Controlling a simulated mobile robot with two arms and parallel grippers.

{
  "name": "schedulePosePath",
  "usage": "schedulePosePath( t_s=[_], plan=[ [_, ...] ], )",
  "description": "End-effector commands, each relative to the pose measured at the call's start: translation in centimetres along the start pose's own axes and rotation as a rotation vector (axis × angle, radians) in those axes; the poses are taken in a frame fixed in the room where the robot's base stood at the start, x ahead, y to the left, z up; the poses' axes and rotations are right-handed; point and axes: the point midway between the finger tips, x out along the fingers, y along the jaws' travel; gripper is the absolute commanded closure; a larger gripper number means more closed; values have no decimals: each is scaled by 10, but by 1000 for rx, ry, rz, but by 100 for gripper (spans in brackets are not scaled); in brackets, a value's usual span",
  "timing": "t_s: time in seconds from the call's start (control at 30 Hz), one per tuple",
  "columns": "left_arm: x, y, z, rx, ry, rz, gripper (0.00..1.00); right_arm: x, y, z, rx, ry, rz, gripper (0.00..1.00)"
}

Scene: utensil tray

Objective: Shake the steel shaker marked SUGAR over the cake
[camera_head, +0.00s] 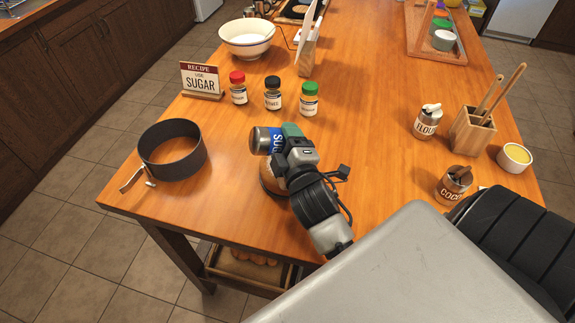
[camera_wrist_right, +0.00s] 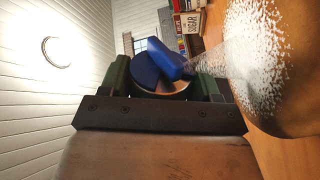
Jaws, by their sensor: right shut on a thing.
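The steel shaker (camera_head: 260,140) has a blue label with the letters "SU" showing. It lies tipped on its side in my right gripper (camera_head: 291,142), which is shut on it. In the right wrist view, the shaker (camera_wrist_right: 150,68) sits between the two green finger pads, and a pale spray spreads from near it to the right. The brown cake (camera_head: 268,180) is under the shaker and mostly hidden by my gripper. In the right wrist view the cake (camera_wrist_right: 282,112) carries a patch of white specks. My left gripper is not in view.
A black ring (camera_head: 172,160) stands left of the cake. Jars with red, black and green lids (camera_head: 272,98) and a recipe sign (camera_head: 202,80) stand behind. FLOUR (camera_head: 427,122) and cocoa (camera_head: 453,187) shakers, a utensil block (camera_head: 470,132) and a small bowl (camera_head: 515,158) are right.

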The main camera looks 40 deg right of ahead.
Motion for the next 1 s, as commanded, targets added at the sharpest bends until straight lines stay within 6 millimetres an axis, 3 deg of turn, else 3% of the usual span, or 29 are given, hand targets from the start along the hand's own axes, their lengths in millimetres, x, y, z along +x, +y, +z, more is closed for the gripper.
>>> schedulePosePath(
  t_s=[1.0],
  plan=[
    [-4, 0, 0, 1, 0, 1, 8, 0, -3, 2, -7, -1, 1, 66]
  ],
)
